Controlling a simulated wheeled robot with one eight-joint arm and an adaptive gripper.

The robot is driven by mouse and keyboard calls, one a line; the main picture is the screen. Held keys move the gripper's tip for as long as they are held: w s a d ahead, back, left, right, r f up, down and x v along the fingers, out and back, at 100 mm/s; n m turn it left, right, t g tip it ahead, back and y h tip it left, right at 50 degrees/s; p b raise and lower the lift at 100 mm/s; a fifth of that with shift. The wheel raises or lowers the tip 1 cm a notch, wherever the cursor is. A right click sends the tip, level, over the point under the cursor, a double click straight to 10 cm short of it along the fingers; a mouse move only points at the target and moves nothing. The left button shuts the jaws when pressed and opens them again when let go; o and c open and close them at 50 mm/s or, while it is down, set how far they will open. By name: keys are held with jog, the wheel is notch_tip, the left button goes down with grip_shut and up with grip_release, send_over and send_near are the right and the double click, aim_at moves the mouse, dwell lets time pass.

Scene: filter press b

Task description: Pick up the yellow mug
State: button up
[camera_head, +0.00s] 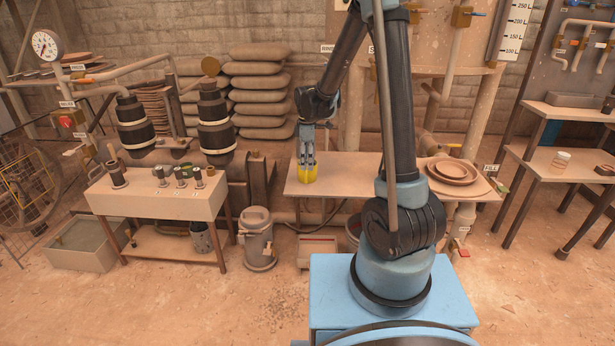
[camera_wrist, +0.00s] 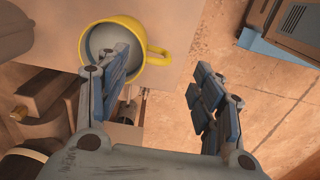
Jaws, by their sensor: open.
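The yellow mug (camera_head: 308,174) stands on a pale table (camera_head: 345,172) in the head view, near its left end. The wrist view looks down on the yellow mug (camera_wrist: 146,66), which shows a grey inside and a handle on the right. My gripper (camera_head: 307,158) is directly over the mug in the head view. In the wrist view my gripper (camera_wrist: 165,75) is open. Its left finger overlaps the mug's opening and hides part of the rim and inside. Its right finger is to the right of the handle, beyond the table's edge. Contact cannot be told.
Stacked brown dishes (camera_head: 453,171) sit at the table's right end. A bench with several small cylinders (camera_head: 155,204) stands at the left, with a grey canister (camera_head: 257,240) beside it. A shelf (camera_head: 570,165) stands at the right. The table's middle is clear.

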aim_at(306, 171)
notch_tip(306, 171, down, 3)
jog(key=shift+f, duration=0.15)
jog(key=shift+w+a+f, duration=0.1)
jog(key=shift+w+f, duration=0.05)
jog(key=shift+f, duration=1.2)
jog(key=shift+w+a+f, duration=0.1)
jog(key=shift+f, duration=1.2)
grip_shut()
